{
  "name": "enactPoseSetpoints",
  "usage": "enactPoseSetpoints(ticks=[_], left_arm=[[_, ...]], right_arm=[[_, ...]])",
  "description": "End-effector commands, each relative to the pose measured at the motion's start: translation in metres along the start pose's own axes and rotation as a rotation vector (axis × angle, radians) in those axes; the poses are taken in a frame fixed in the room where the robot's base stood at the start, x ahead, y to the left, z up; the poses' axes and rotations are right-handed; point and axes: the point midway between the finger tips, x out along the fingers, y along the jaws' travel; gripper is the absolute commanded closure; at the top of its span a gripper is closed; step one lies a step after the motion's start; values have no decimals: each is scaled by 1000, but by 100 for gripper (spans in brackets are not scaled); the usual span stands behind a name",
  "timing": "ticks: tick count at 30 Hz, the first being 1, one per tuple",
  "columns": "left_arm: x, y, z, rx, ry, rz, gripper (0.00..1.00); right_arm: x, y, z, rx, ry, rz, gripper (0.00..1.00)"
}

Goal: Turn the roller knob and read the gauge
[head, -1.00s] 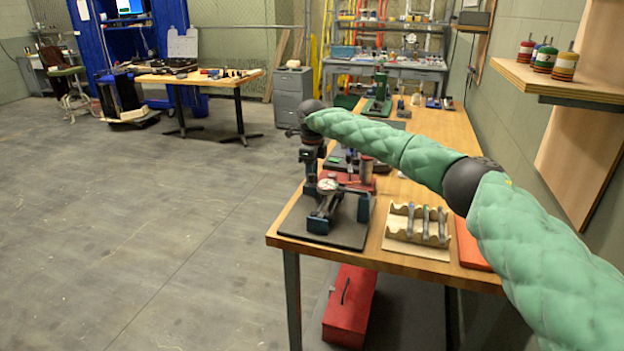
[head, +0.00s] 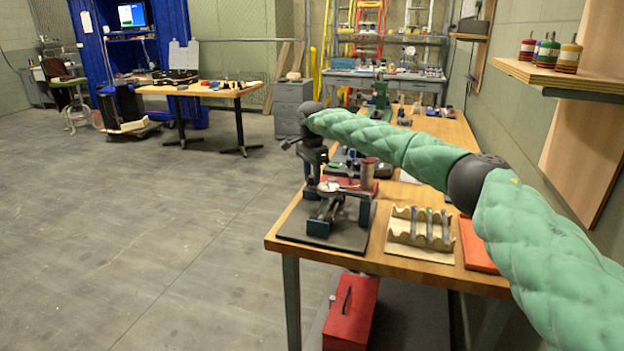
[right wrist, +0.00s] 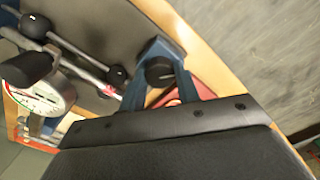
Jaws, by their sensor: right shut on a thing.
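A gauge fixture stands on a dark mat (head: 345,236) at the near left corner of the wooden bench. Its round white dial gauge (right wrist: 45,92) shows at the left of the right wrist view, tilted and partly covered by a black cylinder, so I cannot read it. My right gripper (right wrist: 160,64) reaches down at the fixture. Its blue fingers close around a round black knob (right wrist: 160,72). In the head view the gripper and wrist hide the grip and part of the gauge. My left gripper is in no view.
A wavy cream rack (head: 419,240) with several rods lies right of the mat, beside an orange tray (head: 475,245). A red toolbox (head: 350,315) sits below the bench. The floor at left is clear.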

Motion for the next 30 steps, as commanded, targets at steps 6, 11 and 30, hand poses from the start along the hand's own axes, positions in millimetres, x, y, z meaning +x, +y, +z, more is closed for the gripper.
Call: enactPoseSetpoints(ticks=[6, 11, 30], left_arm=[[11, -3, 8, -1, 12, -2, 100], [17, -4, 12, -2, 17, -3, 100], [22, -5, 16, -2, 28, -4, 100]], right_arm=[[-2, 0, -1, -190, 1, -4, 91], [-2, 0, -1, -309, 2, -3, 91], [-3, -1, -2, -500, 3, -4, 91]])
